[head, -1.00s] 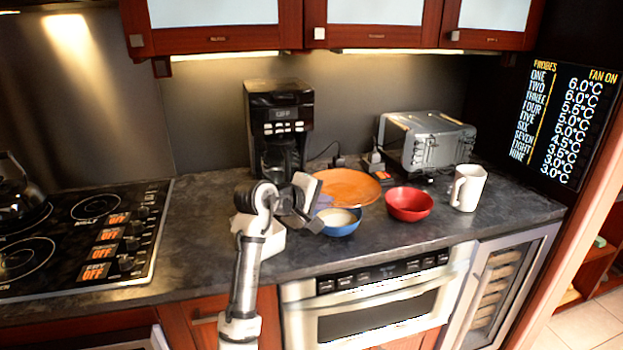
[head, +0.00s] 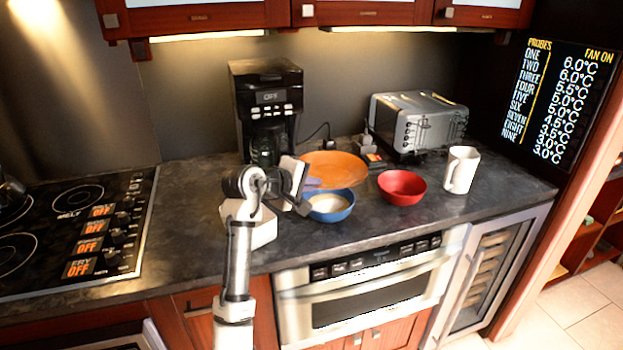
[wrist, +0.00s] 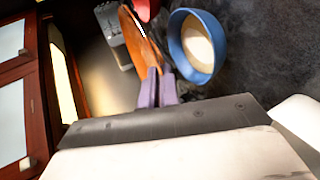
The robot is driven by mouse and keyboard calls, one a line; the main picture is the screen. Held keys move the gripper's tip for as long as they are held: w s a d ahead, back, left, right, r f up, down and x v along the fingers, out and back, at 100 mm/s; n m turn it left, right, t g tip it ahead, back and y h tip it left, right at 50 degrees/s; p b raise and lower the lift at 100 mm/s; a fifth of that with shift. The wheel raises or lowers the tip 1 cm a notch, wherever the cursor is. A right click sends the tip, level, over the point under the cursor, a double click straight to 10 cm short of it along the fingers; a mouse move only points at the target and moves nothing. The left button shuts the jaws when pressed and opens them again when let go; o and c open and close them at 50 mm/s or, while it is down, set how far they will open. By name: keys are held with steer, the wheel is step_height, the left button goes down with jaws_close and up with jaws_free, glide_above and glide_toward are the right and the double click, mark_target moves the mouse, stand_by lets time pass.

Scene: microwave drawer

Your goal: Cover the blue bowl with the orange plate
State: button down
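The orange plate (head: 338,167) is tilted, behind the blue bowl (head: 331,206) in the head view. My gripper (head: 310,184) has its purple fingers at the plate's near left edge. In the wrist view the fingers (wrist: 157,85) are close together on the rim of the plate (wrist: 138,48), which shows nearly edge-on. The blue bowl stands upright on the counter in front of the plate and has pale contents, which also show in the wrist view (wrist: 197,45). The bowl's top is uncovered. Whether the plate touches the counter is hard to tell.
A red bowl (head: 402,188) and a white mug (head: 461,170) stand to the right. A toaster (head: 418,124) and a coffee maker (head: 265,110) stand at the back. The stove (head: 75,230) is at the left. The dark counter (head: 190,190) is clear beside the stove.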

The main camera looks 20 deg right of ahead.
steer(key=shift+w+f+b, duration=0.1)
steer(key=shift+f+b, duration=0.3)
steer(key=shift+f, duration=2.65)
steer(key=shift+p, duration=0.4)
steer(key=shift+f+p, duration=0.1)
steer(key=shift+p, duration=0.3)
steer(key=shift+f, duration=0.75)
steer(key=c, duration=1.6)
jaws_free()
steer(key=shift+f, duration=0.1)
steer(key=shift+o, duration=0.2)
